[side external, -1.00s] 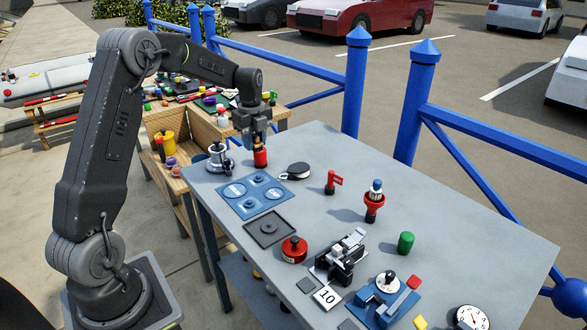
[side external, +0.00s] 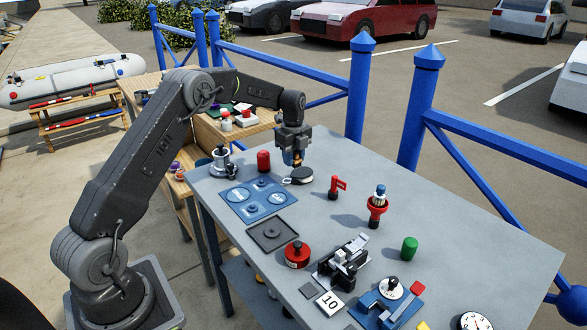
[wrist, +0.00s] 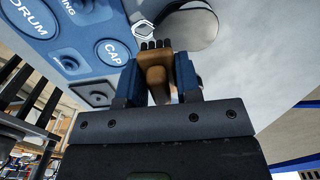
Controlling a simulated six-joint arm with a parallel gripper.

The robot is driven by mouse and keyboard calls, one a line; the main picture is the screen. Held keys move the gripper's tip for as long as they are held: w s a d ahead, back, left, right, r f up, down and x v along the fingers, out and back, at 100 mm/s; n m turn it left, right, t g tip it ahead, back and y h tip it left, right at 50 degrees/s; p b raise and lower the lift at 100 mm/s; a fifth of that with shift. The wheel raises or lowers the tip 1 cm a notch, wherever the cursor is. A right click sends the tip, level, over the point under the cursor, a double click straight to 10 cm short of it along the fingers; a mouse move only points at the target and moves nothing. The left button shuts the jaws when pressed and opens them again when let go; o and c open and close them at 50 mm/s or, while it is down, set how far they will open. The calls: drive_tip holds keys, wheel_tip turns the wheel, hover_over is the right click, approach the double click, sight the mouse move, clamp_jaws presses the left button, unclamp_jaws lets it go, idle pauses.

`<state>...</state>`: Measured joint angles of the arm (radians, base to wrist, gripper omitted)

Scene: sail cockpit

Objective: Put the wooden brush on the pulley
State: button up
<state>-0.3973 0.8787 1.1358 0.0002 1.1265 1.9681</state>
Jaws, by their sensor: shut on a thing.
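The wooden brush (wrist: 157,76) is a brown block with dark bristles at its far end. My gripper (wrist: 159,82) is shut on it, with one blue finger on each side. In the side external view my gripper (side external: 295,153) points down, with a bit of the brush (side external: 297,158) showing below it. The pulley (side external: 301,175) is a round, dark-sided disc with a pale top, lying on the table just under the brush. In the wrist view the pulley (wrist: 190,30) is beyond the bristles. I cannot tell whether brush and pulley touch.
A red cylinder (side external: 263,161) and a silver pot-like part (side external: 220,160) stand left of the pulley. A blue labelled board (side external: 238,208) lies in front. Bare grey table lies behind and right.

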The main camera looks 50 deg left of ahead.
sight(293, 176)
drive_tip(key=shift+f, duration=2)
drive_tip(key=shift+f, duration=0.1)
drive_tip(key=o, duration=0.9)
